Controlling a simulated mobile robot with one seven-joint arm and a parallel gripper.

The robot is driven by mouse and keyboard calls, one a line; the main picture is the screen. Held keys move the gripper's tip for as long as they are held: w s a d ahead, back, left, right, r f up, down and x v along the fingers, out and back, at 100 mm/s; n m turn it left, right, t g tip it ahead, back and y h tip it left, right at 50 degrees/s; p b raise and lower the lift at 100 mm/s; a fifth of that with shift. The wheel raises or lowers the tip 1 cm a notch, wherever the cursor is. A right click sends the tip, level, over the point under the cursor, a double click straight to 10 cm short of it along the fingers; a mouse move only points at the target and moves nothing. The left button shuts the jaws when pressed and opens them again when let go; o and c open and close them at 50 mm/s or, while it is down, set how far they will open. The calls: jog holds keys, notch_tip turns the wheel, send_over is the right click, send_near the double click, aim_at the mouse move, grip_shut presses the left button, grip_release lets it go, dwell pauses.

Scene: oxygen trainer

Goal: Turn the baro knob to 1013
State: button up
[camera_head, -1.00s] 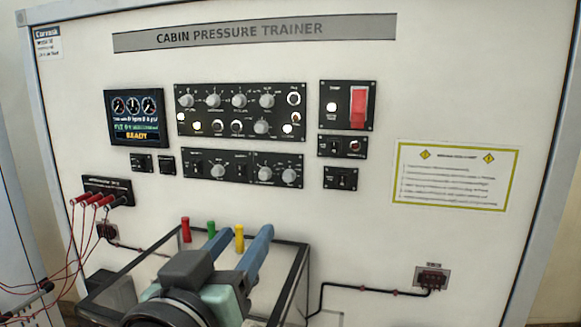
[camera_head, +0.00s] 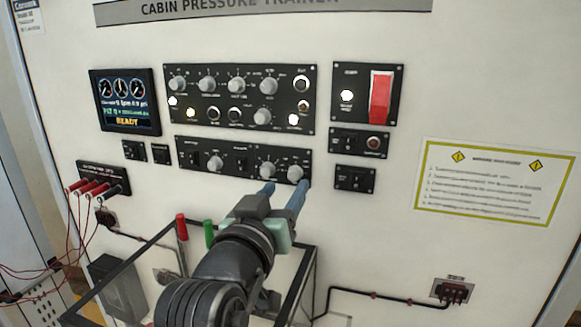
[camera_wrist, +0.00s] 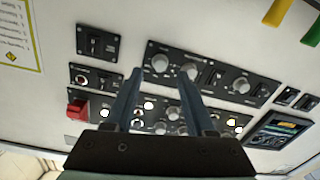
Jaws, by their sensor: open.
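The lower black control panel (camera_head: 240,160) carries several grey knobs; its small labels are too blurred to tell which is baro. My gripper (camera_head: 285,186) is open and empty, its two blue fingers pointing at the right end of this panel. In the wrist view, which is upside down, the panel's rightmost knob (camera_wrist: 160,62) shows between the fingertips (camera_wrist: 162,74). The neighbouring knob (camera_wrist: 190,71) shows just past the other fingertip. I see no clear contact with either knob; the remaining gap is hard to judge.
Above is a larger knob panel (camera_head: 240,100) with lit lamps. A red guarded switch (camera_head: 381,97) is to the right, and a display (camera_head: 125,101) reading READY is to the left. A glass-sided case (camera_head: 306,275) with red and green handles stands below my arm. Red cables hang left.

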aim_at(293, 176)
jog(key=p+x, duration=0.1)
jog(key=x, duration=0.2)
jog(key=shift+r, duration=0.2)
jog(key=shift+w+d+f, duration=0.2)
jog(key=shift+w, duration=0.35)
jog(key=shift+s, duration=0.1)
grip_shut()
